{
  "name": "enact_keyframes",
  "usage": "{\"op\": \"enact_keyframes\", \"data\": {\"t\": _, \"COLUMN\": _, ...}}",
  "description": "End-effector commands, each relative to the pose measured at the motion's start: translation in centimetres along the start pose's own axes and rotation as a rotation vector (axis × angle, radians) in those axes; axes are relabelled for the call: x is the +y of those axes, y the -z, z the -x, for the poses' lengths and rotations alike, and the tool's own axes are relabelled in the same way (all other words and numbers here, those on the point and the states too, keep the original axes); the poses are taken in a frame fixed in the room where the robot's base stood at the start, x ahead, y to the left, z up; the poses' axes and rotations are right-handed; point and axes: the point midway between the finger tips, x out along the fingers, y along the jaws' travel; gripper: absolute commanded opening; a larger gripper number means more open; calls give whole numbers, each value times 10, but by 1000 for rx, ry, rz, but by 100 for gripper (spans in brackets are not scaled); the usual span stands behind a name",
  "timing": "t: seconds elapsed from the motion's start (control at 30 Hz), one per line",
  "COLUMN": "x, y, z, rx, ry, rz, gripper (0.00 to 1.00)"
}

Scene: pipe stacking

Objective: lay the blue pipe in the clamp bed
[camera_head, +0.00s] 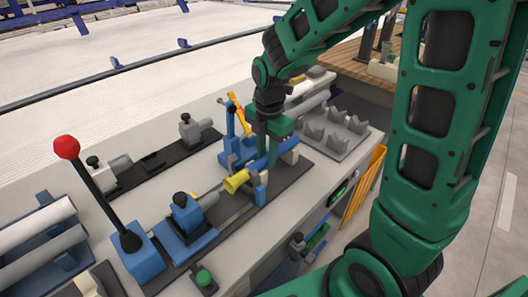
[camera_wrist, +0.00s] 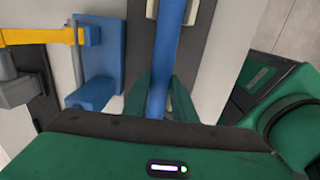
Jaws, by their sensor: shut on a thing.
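The blue pipe (camera_head: 262,163) shows below my gripper (camera_head: 270,140). It runs along a dark rail (camera_head: 286,184), with a yellow cone-shaped piece (camera_head: 236,181) close to its left end. In the wrist view the pipe (camera_wrist: 166,50) runs straight up the picture between my two green fingers (camera_wrist: 161,97), which are shut on it. The clamp bed appears as pale jaws (camera_wrist: 191,12) on either side of the pipe at the top of the wrist view. I cannot tell whether the pipe touches the bed's bottom. The pipe's near end is hidden by my gripper.
A blue stand with a yellow lever (camera_head: 235,110) stands close behind the pipe. A red-knobbed lever (camera_head: 67,148) rises at the left. A grey rack with notched supports (camera_head: 335,130) lies to the right. A black rail with grey clamps (camera_head: 150,160) lies behind.

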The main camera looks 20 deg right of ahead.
Motion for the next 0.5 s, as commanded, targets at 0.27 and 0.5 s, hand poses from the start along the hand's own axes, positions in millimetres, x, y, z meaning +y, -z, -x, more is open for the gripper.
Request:
{"op": "enact_keyframes", "data": {"t": 0.27, "x": 0, "y": 0, "z": 0, "rx": 0, "ry": 0, "rz": -1, "gripper": 36}}
{"op": "enact_keyframes", "data": {"t": 0.5, "x": 0, "y": 0, "z": 0, "rx": 0, "ry": 0, "rz": -1, "gripper": 46}}
